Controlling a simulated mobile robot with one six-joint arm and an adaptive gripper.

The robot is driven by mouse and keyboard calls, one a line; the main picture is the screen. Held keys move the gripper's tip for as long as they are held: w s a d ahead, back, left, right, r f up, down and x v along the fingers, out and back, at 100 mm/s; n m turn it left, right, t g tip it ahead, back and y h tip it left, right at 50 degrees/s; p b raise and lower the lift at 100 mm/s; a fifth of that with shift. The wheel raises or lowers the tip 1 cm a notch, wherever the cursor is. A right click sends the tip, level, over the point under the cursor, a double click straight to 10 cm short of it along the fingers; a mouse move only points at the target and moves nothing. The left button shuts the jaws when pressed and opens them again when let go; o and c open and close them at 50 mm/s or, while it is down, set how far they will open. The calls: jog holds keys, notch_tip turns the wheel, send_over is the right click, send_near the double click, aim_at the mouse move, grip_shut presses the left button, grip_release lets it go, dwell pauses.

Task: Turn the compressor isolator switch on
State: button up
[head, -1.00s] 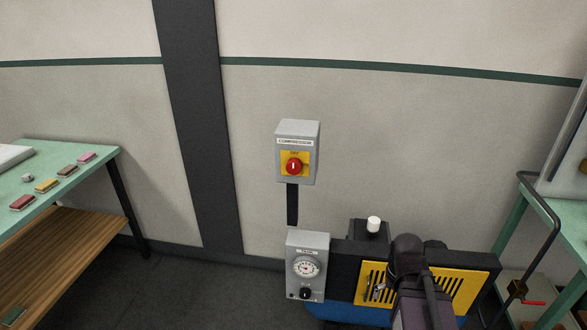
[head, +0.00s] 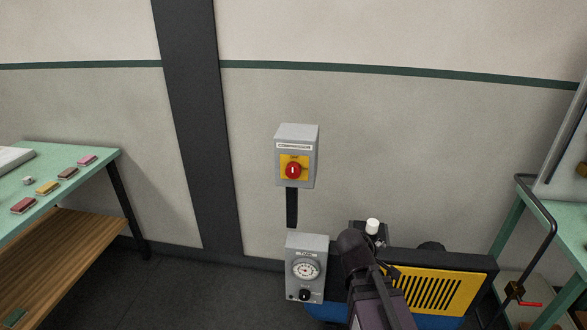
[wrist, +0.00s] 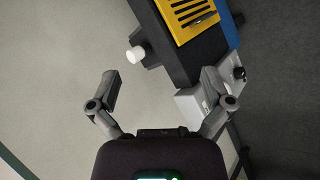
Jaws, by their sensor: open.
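The compressor isolator switch is a grey wall box (head: 297,140) with a label and a red rotary knob (head: 292,170) on a yellow plate. The white mark on the knob stands upright. In the head view my arm is low and to the right of the box, in front of the compressor (head: 430,287), and its gripper end is not clearly seen. In the wrist view my gripper (wrist: 160,90) is open and empty, its two fingers spread wide. The isolator box does not show in the wrist view.
A grey tank gauge box (head: 306,255) with a dial and black knob stands below the isolator. A white cap (head: 372,226) tops the compressor. A green table (head: 70,160) with several small blocks is at left; another green bench (head: 512,215) is at right. Wall around the isolator is clear.

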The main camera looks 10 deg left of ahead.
jog(key=w+a+r+n+t, duration=0.3)
jog(key=a+r+n+t, duration=0.1)
jog(key=a+r+n, duration=0.25)
jog(key=n+t+y+p, duration=0.2)
jog(key=n+t+y, duration=0.45)
jog(key=n, duration=0.95)
send_near(293, 172)
jog(key=s+f+t+h, duration=0.1)
jog(key=s, duration=0.2)
jog(key=shift+a, duration=0.4)
jog(key=shift+w, duration=0.15)
jog(key=w, duration=1.3)
jog(key=shift+w, duration=0.35)
jog(key=shift+c, duration=0.2)
jog(key=c, duration=1.1)
